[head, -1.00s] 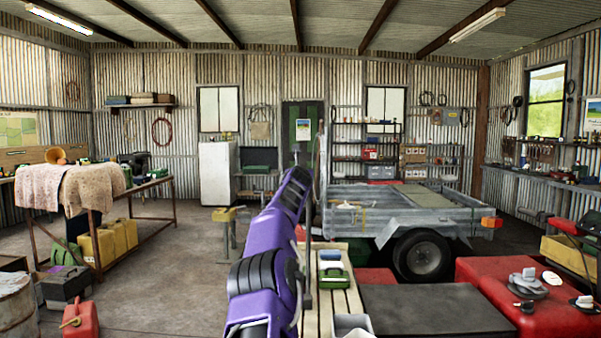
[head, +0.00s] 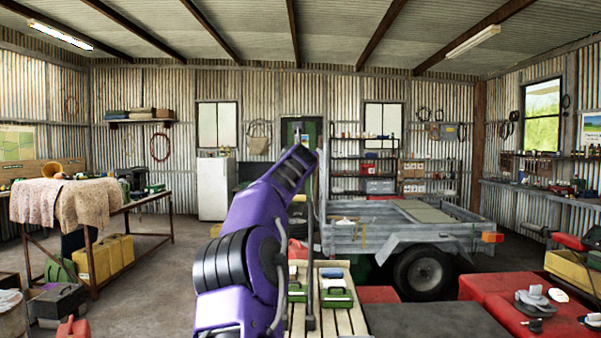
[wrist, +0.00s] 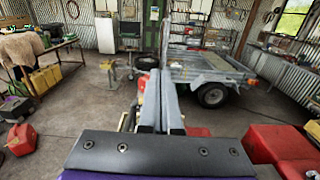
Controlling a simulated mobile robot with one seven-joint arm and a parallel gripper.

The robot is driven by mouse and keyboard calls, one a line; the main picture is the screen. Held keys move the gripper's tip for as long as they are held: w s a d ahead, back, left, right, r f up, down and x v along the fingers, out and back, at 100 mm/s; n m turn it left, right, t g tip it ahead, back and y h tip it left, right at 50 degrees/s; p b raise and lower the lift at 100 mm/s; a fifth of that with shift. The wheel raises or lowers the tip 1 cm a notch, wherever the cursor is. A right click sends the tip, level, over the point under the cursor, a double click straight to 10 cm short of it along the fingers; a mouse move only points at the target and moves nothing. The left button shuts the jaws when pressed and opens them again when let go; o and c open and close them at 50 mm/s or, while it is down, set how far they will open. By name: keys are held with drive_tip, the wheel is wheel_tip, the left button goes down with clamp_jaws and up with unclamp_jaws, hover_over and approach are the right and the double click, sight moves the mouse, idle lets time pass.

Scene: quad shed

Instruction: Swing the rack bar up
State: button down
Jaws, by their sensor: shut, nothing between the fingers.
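A thin dark upright bar (head: 310,270), which looks like the rack bar, stands over a pale slatted wooden rack (head: 325,319) in the head view. Its upper part runs close beside my purple arm, and I cannot tell whether they touch. In the wrist view my gripper (wrist: 157,78) has its two grey fingers together, with nothing held.
Small green boxes (head: 336,294) lie on the slats. A grey trailer (head: 400,232) stands behind to the right. Red bodywork (head: 500,292) and a dark flat panel (head: 430,320) fill the front right. A cloth-covered table (head: 125,208) is at left. Floor between is open.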

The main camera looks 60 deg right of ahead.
drive_tip(key=shift+s+a+r, duration=0.1)
drive_tip(key=shift+a+r, duration=0.1)
drive_tip(key=shift+r, duration=0.45)
